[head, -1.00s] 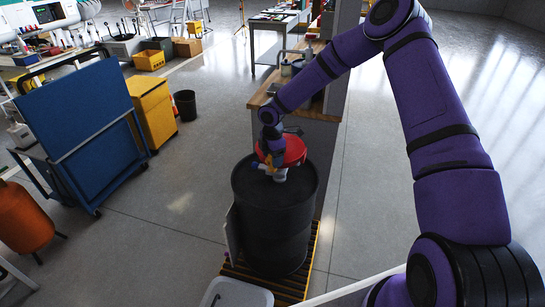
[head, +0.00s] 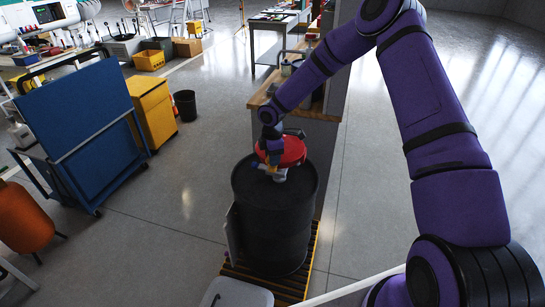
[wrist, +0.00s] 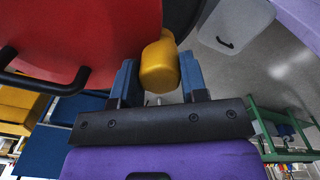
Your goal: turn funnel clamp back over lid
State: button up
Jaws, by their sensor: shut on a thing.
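The funnel's red lid (head: 286,151) sits over the black drum (head: 272,215), and it fills the upper left of the wrist view (wrist: 90,35). A black bar handle (wrist: 45,80) runs along the lid in the wrist view. My gripper (head: 270,163) is at the lid's front left side. In the wrist view my gripper (wrist: 160,85) is shut on a yellow clamp (wrist: 159,66) between its two blue fingers. The clamp is beside the red lid's edge. A pale funnel part (head: 280,175) shows below the lid. The clamp's far end is hidden.
The drum stands on a yellow-edged slatted platform (head: 312,262). A grey bin lid (head: 238,293) is in front of it. A wooden-topped bench (head: 262,98) stands behind the drum. A blue cart (head: 82,125) is at the left, with open floor between.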

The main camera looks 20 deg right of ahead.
jog(key=m, duration=0.4)
jog(key=shift+m, duration=0.3)
jog(key=m, duration=0.3)
jog(key=shift+w+m, duration=0.1)
jog(key=shift+m, duration=0.2)
jog(key=m, duration=0.3)
jog(key=shift+m, duration=2.2)
jog(key=o, duration=0.9)
jog(key=shift+o, duration=0.2)
notch_tip(320, 180, up, 11)
